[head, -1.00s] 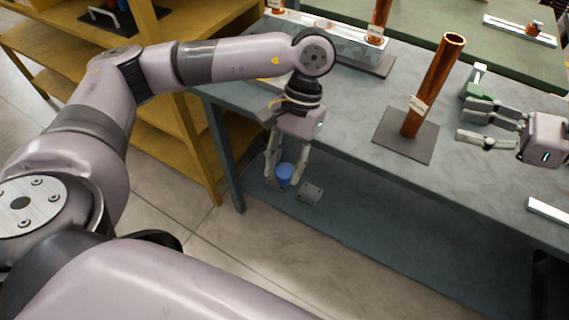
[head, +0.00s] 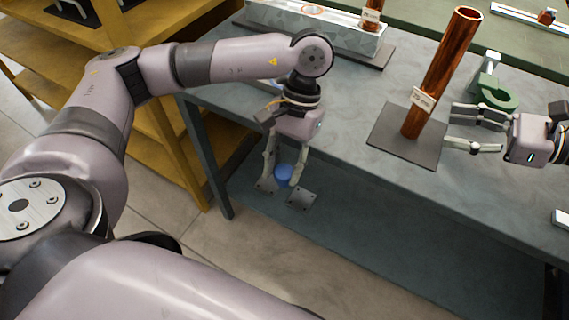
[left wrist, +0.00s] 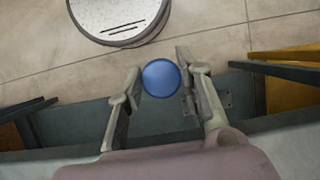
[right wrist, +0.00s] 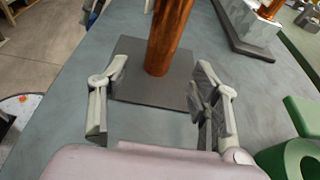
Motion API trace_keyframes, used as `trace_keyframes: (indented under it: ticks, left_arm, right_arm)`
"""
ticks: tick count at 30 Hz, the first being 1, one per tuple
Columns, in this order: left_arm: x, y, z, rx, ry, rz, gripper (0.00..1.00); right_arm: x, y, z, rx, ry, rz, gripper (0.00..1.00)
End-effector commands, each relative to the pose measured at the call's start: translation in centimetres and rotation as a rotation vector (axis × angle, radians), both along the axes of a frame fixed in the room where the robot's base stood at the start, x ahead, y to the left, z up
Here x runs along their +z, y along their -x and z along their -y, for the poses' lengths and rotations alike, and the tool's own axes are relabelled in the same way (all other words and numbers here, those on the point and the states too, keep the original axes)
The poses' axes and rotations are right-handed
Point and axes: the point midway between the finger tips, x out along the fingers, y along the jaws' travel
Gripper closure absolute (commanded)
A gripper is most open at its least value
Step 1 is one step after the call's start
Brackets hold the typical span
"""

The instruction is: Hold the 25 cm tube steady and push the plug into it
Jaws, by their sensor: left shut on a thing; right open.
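The copper tube (head: 443,75) stands upright on a dark square plate (head: 388,140) on the grey bench, with a small white label (head: 423,99) low on it. My right gripper (head: 472,130) is open and empty to the right of the tube, low near the plate. In the right wrist view the tube (right wrist: 168,38) stands ahead, beyond the open fingers (right wrist: 162,95). My left gripper (head: 283,182) points down in front of the bench edge, shut on the blue plug (head: 283,175). The plug (left wrist: 161,78) also shows between the fingers in the left wrist view.
A green hook-shaped holder (head: 492,95) stands behind my right gripper. A pale block (head: 330,33) with copper pieces lies at the back of the bench (head: 300,110). Yellow shelving (head: 170,125) stands at the left. Bench surface between block and plate is clear.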

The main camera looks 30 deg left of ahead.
Motion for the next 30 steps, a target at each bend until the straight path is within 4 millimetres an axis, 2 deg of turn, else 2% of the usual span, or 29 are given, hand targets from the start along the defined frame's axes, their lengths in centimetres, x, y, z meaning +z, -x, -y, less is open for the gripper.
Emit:
trace_keyframes:
  ticks: [6,8,13,19,28,30]
  left_arm:
    - [1.0,0.0,0.0,0.000,0.000,0.000,0.86]
    - [0.2,0.0,0.0,0.000,0.000,-0.001,0.86]
    - [-0.4,0.0,0.0,0.000,0.000,0.000,0.86]
    - [-0.6,0.0,0.0,0.000,0.000,0.000,0.86]
    - [-0.6,0.0,0.0,0.000,0.000,0.000,0.86]
    - [-0.6,0.0,0.0,0.000,0.000,0.000,0.86]
  right_arm:
    - [-0.8,0.1,-3.3,0.003,-0.001,-0.001,0.43]
    - [-1.5,0.1,-4.1,0.004,-0.002,0.000,0.43]
    - [-2.0,0.1,-5.8,0.003,-0.001,0.000,0.43]
    - [-2.1,0.0,-6.8,0.001,-0.001,0.000,0.43]
    - [-2.1,0.0,-6.9,0.000,-0.001,-0.001,0.43]
    - [-2.1,0.0,-6.9,0.000,-0.001,-0.001,0.48]
